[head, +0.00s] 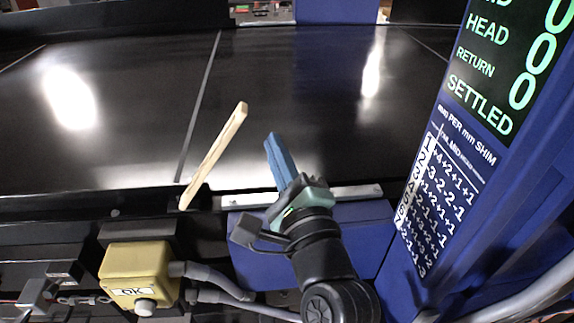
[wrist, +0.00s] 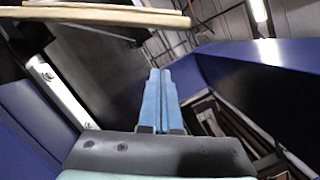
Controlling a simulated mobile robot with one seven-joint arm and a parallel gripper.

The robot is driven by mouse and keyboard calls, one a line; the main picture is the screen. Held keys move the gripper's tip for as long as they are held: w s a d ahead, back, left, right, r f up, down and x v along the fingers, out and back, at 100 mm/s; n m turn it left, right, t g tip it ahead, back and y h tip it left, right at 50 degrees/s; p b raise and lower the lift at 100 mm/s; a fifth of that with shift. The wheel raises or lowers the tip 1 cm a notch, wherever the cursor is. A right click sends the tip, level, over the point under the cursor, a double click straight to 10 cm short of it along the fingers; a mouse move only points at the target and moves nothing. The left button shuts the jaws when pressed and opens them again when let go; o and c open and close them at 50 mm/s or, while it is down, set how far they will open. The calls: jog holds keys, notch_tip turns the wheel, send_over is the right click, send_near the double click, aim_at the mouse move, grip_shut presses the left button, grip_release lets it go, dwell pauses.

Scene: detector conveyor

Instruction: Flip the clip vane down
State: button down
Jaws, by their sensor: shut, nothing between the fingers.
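The clip vane looks to be the pale wooden strip (head: 216,154) in the head view. It stands tilted, its lower end at the belt's front edge and its upper end leaning to the right over the belt. In the wrist view a wooden strip (wrist: 100,14) crosses the top left. My gripper (head: 270,138) has blue fingers and is to the right of the strip, apart from it, over the belt's front edge. In the wrist view its fingers (wrist: 160,72) lie together, shut and empty.
The black conveyor belt (head: 300,85) spreads behind. A yellow box with a button (head: 138,270) sits at the front left, with grey conduits beside it. A blue post with a display (head: 500,60) and a number table stands at the right. A metal rail (head: 350,193) runs along the belt's front edge.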

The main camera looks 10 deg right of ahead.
aim_at(209, 162)
jog(key=a+r+p, duration=0.2)
jog(key=a, duration=0.1)
jog(key=shift+w+a+r, duration=0.1)
jog(key=shift+a+r, duration=0.05)
jog(key=shift+a, duration=0.05)
dwell(0.3)
